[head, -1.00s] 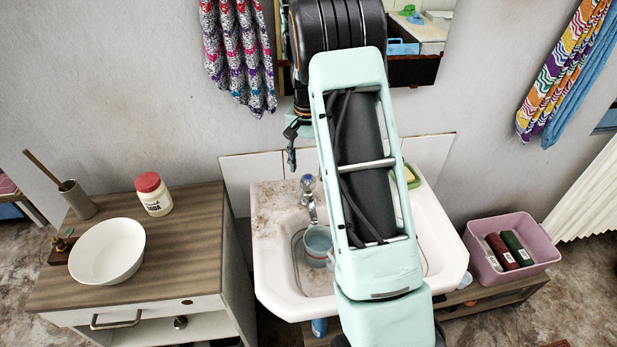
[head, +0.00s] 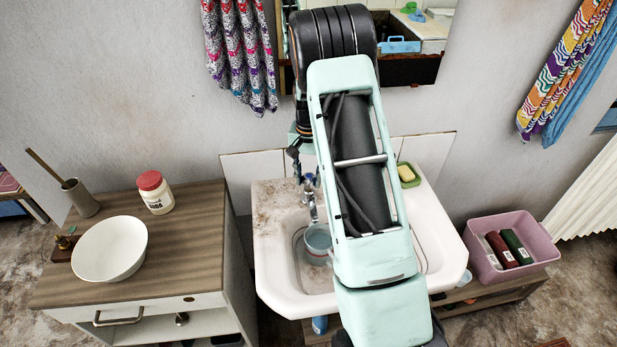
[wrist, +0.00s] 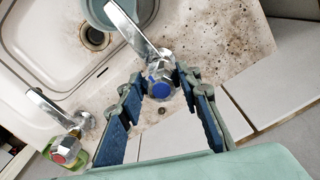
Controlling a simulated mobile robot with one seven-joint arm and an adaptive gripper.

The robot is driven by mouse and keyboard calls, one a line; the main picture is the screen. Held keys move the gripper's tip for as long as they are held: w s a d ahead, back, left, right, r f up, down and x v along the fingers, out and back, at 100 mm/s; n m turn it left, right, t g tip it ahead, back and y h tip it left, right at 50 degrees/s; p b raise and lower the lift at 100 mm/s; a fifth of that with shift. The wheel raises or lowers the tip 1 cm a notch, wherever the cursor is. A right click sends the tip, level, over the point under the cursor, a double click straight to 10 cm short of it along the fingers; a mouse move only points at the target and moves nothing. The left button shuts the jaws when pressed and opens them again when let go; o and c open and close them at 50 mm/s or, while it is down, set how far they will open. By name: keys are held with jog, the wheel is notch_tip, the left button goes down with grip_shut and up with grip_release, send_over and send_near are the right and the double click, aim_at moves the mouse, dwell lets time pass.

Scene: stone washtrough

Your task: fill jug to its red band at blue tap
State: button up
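The blue tap (head: 310,184) stands at the back of the sink, and its blue-capped knob (wrist: 160,82) shows in the wrist view. The pale blue jug (head: 318,240) stands in the basin below its spout. In the wrist view the jug (wrist: 103,12) is cut off by the top edge and partly hidden by the spout. In the head view my arm hides part of the sink.
A second, red-capped tap (wrist: 65,150) stands left of the blue one in the wrist view. A green dish with yellow soap (head: 408,174) sits on the sink's back right. A cabinet (head: 190,240) with a white bowl (head: 109,249) stands left; a pink bin (head: 540,250) right.

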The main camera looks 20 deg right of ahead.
aim_at(309, 177)
jog(key=shift+c, duration=1.2)
jog(key=shift+f+n+b, duration=0.15)
jog(key=shift+n+b, duration=0.45)
jog(key=shift+d+n+b, duration=0.1)
jog(key=shift+n+b, duration=0.3)
jog(key=shift+n, duration=0.6)
jog(key=shift+r, duration=0.2)
jog(key=o, duration=1.2)
jog(key=shift+c, duration=0.2)
notch_tip(309, 177, up, 12)
